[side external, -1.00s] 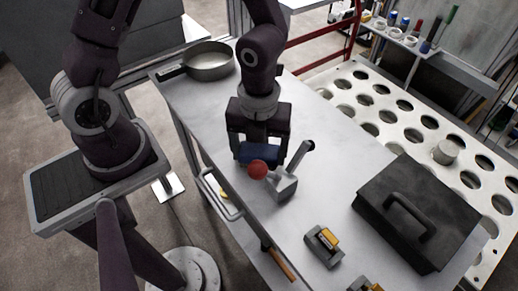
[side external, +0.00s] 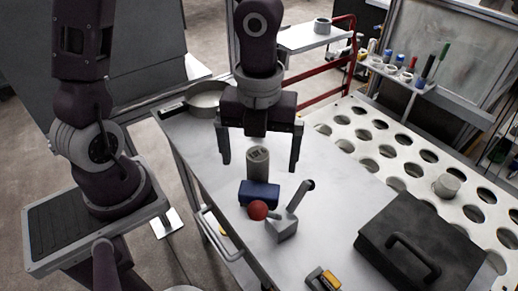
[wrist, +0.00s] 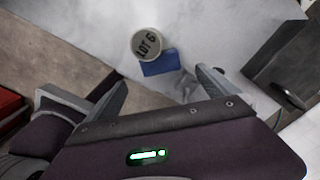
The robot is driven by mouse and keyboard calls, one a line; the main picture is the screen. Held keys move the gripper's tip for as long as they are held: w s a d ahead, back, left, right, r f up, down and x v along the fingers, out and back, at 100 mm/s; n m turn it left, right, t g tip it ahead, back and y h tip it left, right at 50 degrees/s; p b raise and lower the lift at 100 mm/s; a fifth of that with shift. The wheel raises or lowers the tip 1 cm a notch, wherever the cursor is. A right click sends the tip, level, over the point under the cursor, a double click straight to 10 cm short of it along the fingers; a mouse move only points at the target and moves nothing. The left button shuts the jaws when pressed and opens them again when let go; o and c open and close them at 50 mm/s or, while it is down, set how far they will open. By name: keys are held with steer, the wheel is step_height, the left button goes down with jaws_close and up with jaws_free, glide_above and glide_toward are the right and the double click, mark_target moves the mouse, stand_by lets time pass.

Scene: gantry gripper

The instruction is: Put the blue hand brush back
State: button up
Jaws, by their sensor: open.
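A blue block-shaped thing (side external: 259,194), which I cannot clearly make out as the hand brush, lies on the metal table. A grey cylinder (side external: 258,163) stands right behind it. In the wrist view the open fingers (wrist: 162,80) are just below the blue thing.
A red ball (side external: 257,210) and a grey tool with a tilted handle (side external: 282,228) are close in front. A black toolbox (side external: 420,250) stands to the right. A pan (side external: 207,95) is at the back left. A rack (side external: 400,72) holds several coloured items.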

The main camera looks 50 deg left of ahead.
steer(key=s+a+r+n+t, duration=0.2)
steer(key=s+a+r+n, duration=0.2)
steer(key=n, duration=0.9)
steer(key=s+a+r+n+t, duration=0.3)
steer(key=r+n, duration=0.4)
steer(key=n, duration=0.7)
steer(key=shift+s+a+t, duration=0.3)
steer(key=shift+s+a, duration=0.3)
steer(key=shift+s, duration=0.65)
